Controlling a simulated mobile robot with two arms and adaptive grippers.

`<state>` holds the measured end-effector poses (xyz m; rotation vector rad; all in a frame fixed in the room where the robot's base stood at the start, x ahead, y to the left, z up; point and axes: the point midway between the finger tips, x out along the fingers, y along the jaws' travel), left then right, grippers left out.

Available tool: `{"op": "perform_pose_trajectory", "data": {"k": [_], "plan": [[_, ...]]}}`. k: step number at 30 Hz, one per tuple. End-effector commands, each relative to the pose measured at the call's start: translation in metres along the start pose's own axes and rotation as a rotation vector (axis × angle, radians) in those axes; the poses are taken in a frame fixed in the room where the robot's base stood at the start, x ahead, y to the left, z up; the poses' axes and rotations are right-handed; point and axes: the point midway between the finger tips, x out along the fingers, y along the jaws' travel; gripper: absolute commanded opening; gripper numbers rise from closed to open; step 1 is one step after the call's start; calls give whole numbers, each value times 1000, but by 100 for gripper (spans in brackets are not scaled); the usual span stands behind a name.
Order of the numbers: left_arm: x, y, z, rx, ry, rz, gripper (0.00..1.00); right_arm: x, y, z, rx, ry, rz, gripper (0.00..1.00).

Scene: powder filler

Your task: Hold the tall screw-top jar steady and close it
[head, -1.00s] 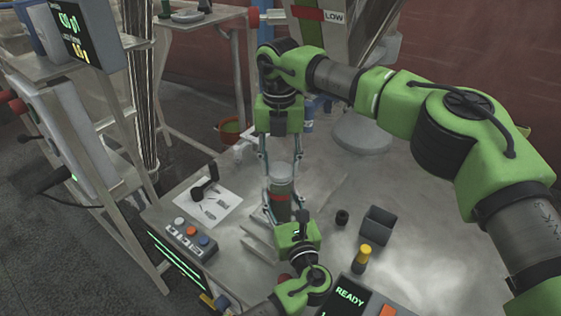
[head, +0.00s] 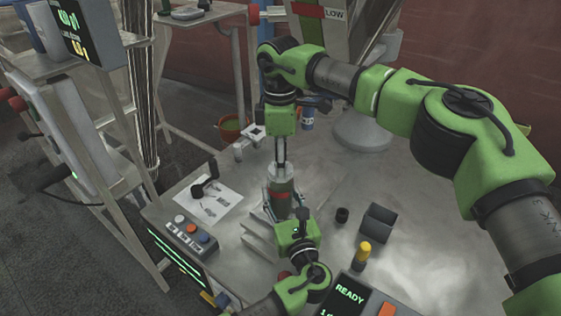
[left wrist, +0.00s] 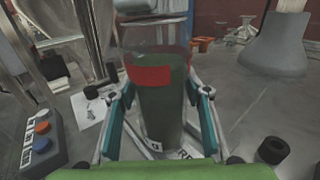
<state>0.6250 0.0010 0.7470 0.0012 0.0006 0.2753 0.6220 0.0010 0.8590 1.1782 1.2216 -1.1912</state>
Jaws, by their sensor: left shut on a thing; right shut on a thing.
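The tall jar (head: 281,202), a grey-green cylinder with a red band, stands upright on the metal table. It fills the middle of the left wrist view (left wrist: 162,115). My left gripper (head: 284,206) comes from the near side, with its fingers on both sides of the jar's body, shut on it. A grey lid (head: 281,172) is at the jar's top. My right gripper (head: 281,163) points down from above and is shut on the lid, its fingers seen nearly edge-on. I cannot tell how tightly the lid sits.
A button box (head: 188,235) and a paper sheet with a black handled object (head: 205,187) lie left. A dark open box (head: 377,222), a small black ring (head: 342,215) and a yellow-topped item (head: 363,252) are right. A READY display (head: 347,295) is in front.

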Motion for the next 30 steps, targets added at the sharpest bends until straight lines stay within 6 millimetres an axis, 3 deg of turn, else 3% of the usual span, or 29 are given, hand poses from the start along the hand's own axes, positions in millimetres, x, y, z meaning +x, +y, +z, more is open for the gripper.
{"op": "perform_pose_trajectory", "data": {"k": [3,9,21,22,24,30], "plan": [[0,1,-2,2,3,2,0,-1,1,1,228,1,2,30],[0,1,-2,2,3,2,0,-1,1,1,510,3,2,30],[0,1,-2,2,4,3,0,-1,1,1,587,3,3,30],[0,1,-2,2,4,3,0,-1,1,1,587,3,3,43],[0,1,-2,2,4,3,0,-1,1,1,586,3,3,58],[0,1,-2,2,4,2,0,0,1,1,585,3,1,58]]}}
